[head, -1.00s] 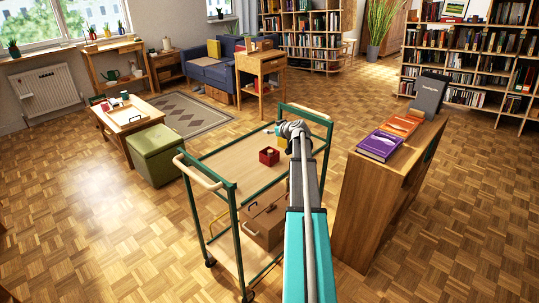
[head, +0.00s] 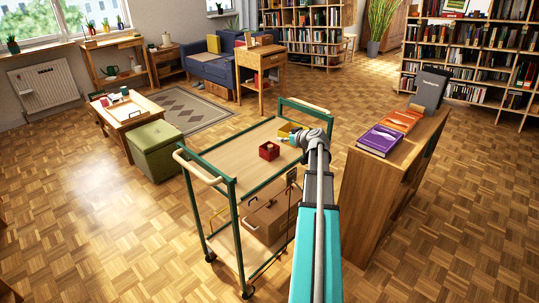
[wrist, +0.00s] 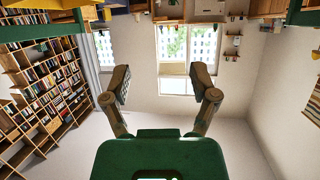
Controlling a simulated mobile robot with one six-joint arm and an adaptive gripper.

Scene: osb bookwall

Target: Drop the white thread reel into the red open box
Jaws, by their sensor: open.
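The red open box (head: 269,151) stands on the top shelf of the green-framed trolley (head: 235,158), with a dark opening in its top. My gripper (head: 312,138) is at the trolley's right side, to the right of the red box and apart from it. In the wrist view my gripper (wrist: 160,82) has its two fingers spread, with nothing between them. I cannot make out the white thread reel for certain; the arm hides part of the trolley top.
A yellow container (head: 289,130) stands behind the red box, close to my gripper. A wooden cabinet (head: 385,195) with books (head: 381,141) is right of the trolley. A low table (head: 128,112) with a tray of small items and a green stool (head: 154,148) are at left. Open parquet surrounds them.

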